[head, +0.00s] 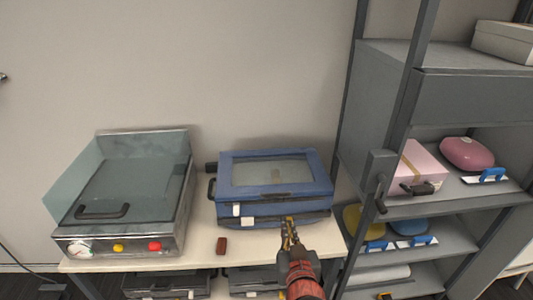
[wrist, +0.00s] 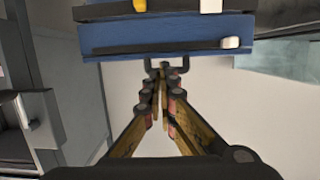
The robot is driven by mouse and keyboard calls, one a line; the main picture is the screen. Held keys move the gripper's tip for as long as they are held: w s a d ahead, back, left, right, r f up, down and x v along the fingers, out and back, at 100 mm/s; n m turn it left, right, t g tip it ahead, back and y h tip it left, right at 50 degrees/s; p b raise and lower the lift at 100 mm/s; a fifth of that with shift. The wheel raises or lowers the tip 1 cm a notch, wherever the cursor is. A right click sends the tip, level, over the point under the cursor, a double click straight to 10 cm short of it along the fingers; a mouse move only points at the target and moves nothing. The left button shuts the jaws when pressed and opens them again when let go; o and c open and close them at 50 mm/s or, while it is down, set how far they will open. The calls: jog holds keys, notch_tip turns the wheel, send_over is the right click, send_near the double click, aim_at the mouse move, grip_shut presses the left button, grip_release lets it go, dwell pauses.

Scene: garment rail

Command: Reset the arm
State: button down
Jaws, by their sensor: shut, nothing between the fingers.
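My gripper (head: 289,228) is in front of the blue case (head: 275,175) in the head view, near the front right of its base. In the wrist view my gripper (wrist: 162,82) is shut, its fingers meeting with nothing between them. The blue case (wrist: 170,33) fills the top of that view, with a dark handle just beyond the fingertips. Whether the fingertips touch this handle I cannot tell. My arm comes up from the bottom of the head view, red and dark.
A glass-lidded steel machine (head: 170,235) stands left on the pale table (head: 245,262). A small red-brown block (head: 222,245) lies between it and the case. A grey shelf rack (head: 460,98) with boxes and soft items stands close on the right.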

jog(key=s+a+f+n+g+y, duration=0.1)
jog(key=s+a+f+g+y, duration=0.2)
jog(key=s+a+f+g, duration=0.45)
jog(key=s+d+n+g, duration=0.1)
jog(key=s+d+g, duration=0.1)
jog(key=s, duration=0.3)
jog(key=s+d+r+m+h, duration=0.1)
jog(key=s+d+r, duration=0.3)
jog(key=d+r, duration=0.2)
jog(key=s+d+r+h, duration=0.2)
jog(key=s+d+r, duration=0.1)
jog(key=d+r, duration=0.4)
jog(key=shift+s+d+r+m, duration=0.2)
jog(key=shift+s+d+m, duration=0.2)
jog(key=shift+d, duration=0.1)
